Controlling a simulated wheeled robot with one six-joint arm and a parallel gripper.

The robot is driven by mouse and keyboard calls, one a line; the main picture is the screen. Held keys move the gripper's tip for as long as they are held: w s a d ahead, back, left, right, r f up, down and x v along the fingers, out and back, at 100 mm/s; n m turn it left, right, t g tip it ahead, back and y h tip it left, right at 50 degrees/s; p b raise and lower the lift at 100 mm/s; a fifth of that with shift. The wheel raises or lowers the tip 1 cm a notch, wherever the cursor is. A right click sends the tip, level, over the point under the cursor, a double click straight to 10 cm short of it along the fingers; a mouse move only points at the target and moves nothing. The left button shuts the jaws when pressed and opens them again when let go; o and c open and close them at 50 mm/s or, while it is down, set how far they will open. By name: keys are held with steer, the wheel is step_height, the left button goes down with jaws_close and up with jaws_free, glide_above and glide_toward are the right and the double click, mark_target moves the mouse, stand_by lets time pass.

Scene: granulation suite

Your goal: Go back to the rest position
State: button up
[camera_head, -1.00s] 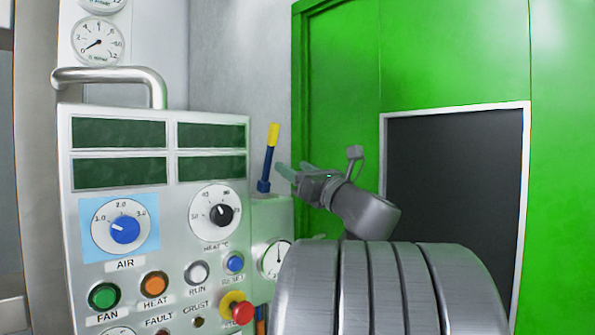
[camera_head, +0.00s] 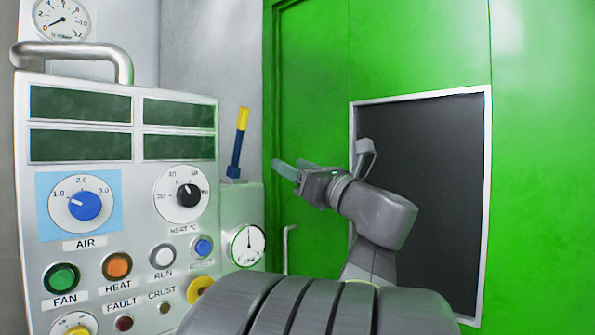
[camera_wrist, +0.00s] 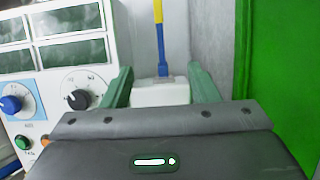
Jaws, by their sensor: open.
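My gripper (camera_head: 296,165) is in the head view in front of the green door, right of the control panel (camera_head: 120,180). It is raised and touches nothing that I can see. In the wrist view my gripper (camera_wrist: 160,82) shows two green fingers spread wide with nothing held between them. Beyond the gap stands a lever with a blue shaft and yellow handle (camera_head: 239,140), upright on a pale box (camera_head: 241,205). The lever also shows in the wrist view (camera_wrist: 161,40).
The panel has a blue AIR knob (camera_head: 85,205), a black HEAT knob (camera_head: 188,195) and several buttons. A metal handle bar (camera_head: 75,50) tops it. A gauge (camera_head: 248,245) is on the pale box. The green door (camera_head: 420,50) has a dark window (camera_head: 430,190).

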stand_by(0.3)
steer(key=r+p+x, duration=0.1)
steer(key=p+x, duration=0.6)
steer(key=x, duration=0.3)
steer(key=shift+r, duration=0.2)
